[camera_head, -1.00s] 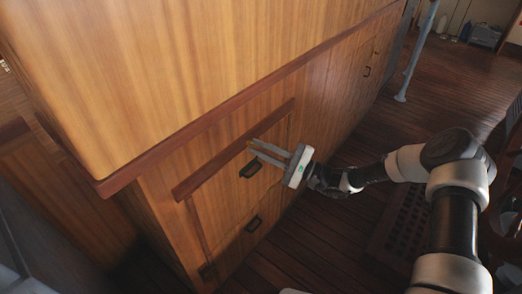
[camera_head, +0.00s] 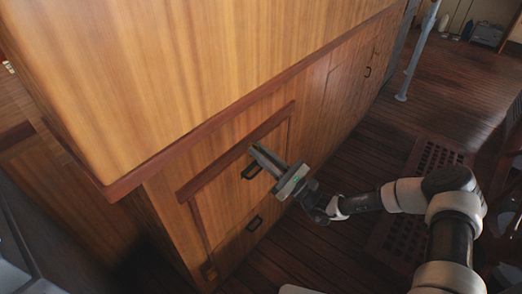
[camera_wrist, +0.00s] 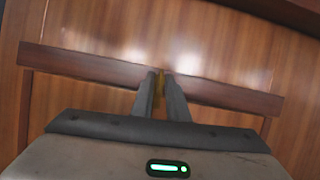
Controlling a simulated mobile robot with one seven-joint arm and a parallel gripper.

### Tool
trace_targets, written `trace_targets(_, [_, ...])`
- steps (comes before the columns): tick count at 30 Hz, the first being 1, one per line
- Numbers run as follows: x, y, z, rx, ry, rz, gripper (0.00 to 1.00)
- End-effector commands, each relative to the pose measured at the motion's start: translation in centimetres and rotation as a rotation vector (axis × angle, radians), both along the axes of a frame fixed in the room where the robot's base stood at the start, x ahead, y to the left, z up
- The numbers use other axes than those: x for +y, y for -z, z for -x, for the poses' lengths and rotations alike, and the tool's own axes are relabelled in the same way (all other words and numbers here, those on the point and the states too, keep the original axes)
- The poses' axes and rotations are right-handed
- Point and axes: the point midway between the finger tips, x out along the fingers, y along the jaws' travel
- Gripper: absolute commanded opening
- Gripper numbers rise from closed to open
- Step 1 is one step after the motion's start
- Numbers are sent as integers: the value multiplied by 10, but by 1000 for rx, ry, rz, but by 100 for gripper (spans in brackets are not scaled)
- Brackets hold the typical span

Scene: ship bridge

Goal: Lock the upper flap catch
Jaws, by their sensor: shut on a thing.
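The upper flap catch is a small brass-coloured piece (camera_wrist: 161,84) between my fingertips in the wrist view, at the dark red rail along the top of the upper flap. My gripper (camera_head: 253,150) is shut on it, its fingers reaching in from the right. In the wrist view my gripper (camera_wrist: 162,77) has one finger on each side of the brass piece and hides part of it. The upper flap (camera_head: 222,196) looks closed, with a black handle (camera_head: 251,172) just below my fingers. In the head view the catch is mostly hidden by the fingertips.
A second black handle (camera_head: 254,223) sits lower on the cabinet front. The wooden cabinet top (camera_head: 200,70) overhangs above. The plank floor (camera_head: 345,170) beside the cabinet is clear, with a dark grating (camera_head: 437,157) and a pale post (camera_head: 417,60) further off.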

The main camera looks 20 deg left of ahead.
Motion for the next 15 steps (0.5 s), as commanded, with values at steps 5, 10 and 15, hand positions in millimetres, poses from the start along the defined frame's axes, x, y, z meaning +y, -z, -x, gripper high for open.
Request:
trace_targets(5, [0,0,1,55,1,-22,0])
trace_targets(10, [0,1,1,78,1,-30,0])
trace_targets(15, [0,1,1,82,1,-32,0])
